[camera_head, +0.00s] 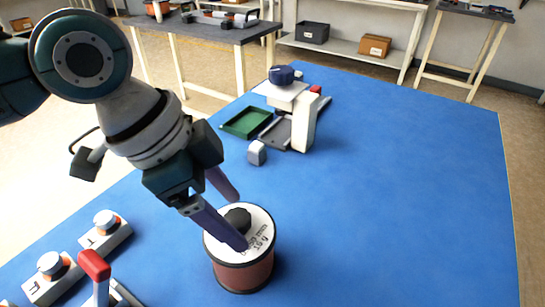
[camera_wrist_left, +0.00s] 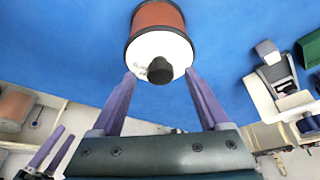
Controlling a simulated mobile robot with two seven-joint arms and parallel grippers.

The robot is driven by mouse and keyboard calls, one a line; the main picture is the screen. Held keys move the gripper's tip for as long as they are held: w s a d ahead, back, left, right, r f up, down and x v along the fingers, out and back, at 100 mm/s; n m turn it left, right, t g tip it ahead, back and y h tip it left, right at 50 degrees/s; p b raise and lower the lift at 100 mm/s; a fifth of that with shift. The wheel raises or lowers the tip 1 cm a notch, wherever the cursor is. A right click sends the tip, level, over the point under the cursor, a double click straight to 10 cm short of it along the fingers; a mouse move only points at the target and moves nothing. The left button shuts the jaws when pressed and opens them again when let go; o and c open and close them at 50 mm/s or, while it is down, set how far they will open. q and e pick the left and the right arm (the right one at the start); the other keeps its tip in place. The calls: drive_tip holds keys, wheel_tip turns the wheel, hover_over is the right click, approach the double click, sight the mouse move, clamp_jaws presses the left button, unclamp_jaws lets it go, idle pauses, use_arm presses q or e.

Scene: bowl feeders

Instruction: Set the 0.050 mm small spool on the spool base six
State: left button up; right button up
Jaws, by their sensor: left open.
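A spool (camera_head: 243,262) with a copper-red winding, white labelled top and black knob stands upright on the blue table at front centre. It also shows in the left wrist view (camera_wrist_left: 157,32). Its label is too small to read fully, so I cannot confirm 0.050 mm. My left gripper (camera_head: 238,220) is open, its purple fingers apart on either side of the knob; the wrist view shows a gap between them and the knob. Part of my right gripper (camera_wrist_left: 53,152) shows in the wrist view, its fingers apart. I cannot identify spool base six.
Grey blocks with white and orange round tops (camera_head: 105,220) (camera_head: 50,264) stand at the front left, near a red-handled lever (camera_head: 94,265). A white device with a blue knob (camera_head: 282,75) and a green tray (camera_head: 246,122) stand farther back. The table's right side is clear.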

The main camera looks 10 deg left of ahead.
use_arm(q)
drive_tip(key=shift+c, duration=0.4)
clamp_jaws()
idle(0.9)
drive_tip(key=shift+d+r, duration=0.1)
drive_tip(key=shift+r, duration=0.1)
